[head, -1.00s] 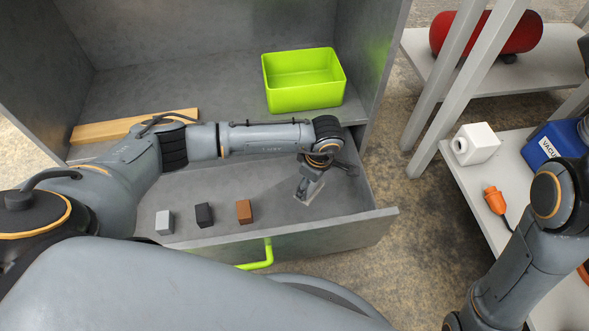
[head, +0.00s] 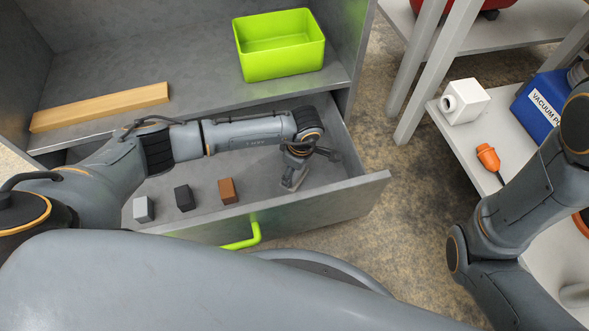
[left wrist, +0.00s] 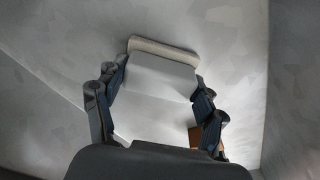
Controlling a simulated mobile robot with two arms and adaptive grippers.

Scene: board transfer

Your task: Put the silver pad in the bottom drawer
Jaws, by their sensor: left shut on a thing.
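The bottom drawer (head: 345,196) is pulled open, with a green handle (head: 240,236) on its front. My left gripper (head: 292,179) reaches down inside its right part. In the left wrist view, its fingers (left wrist: 158,92) are shut on the silver pad (left wrist: 160,75), a pale flat piece with a thicker far edge. In the head view the pad is mostly hidden by the gripper; I cannot tell whether it touches the drawer floor. My right gripper is out of view; only its arm shows at the right.
Inside the drawer stand a light grey block (head: 143,210), a black block (head: 184,198) and a brown block (head: 227,191). Above are a green bin (head: 281,65) and a wooden bar (head: 100,106).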

